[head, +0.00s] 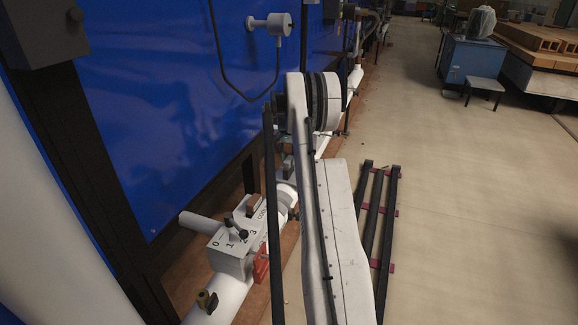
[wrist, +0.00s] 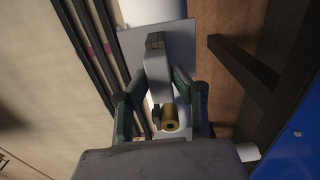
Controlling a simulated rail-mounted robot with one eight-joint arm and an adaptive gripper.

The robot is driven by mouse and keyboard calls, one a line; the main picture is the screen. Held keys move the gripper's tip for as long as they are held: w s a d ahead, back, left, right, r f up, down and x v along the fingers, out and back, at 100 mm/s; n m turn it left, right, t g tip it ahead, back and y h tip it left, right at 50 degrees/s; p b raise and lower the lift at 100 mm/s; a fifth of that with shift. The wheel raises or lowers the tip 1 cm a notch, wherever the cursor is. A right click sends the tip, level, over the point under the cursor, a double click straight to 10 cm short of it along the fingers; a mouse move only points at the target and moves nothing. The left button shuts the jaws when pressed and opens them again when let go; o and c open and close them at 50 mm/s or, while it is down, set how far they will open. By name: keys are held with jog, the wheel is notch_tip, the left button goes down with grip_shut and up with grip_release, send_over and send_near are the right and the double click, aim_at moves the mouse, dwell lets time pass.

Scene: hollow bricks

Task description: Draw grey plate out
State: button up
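In the wrist view, a flat light grey plate (wrist: 183,42) lies ahead of my gripper (wrist: 159,84). A narrower grey bar-like piece (wrist: 156,72) with a brownish end stands in front of it, between the two fingers. The fingers are apart, one on each side of this piece; I cannot tell whether either touches it. A small brass cylinder (wrist: 171,118) shows low between the fingers. In the head view, a light grey box marked 0, 1, 2, 3 (head: 228,252) sits on the white pipe. My arm hides my gripper there.
Dark rails with red cross pieces (head: 371,225) lie on the floor at right. A blue cabinet (head: 468,62) stands farther back.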

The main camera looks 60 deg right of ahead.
grip_shut()
jog(key=shift+r+p, duration=1.3)
jog(key=shift+r, duration=1.6)
notch_tip(320, 180, up, 5)
jog(key=shift+f+p, duration=0.1)
jog(key=shift+p, duration=1.05)
jog(key=s+a+r, duration=0.2)
jog(key=s+a, duration=0.2)
jog(key=shift+a, duration=0.25)
dwell(0.3)
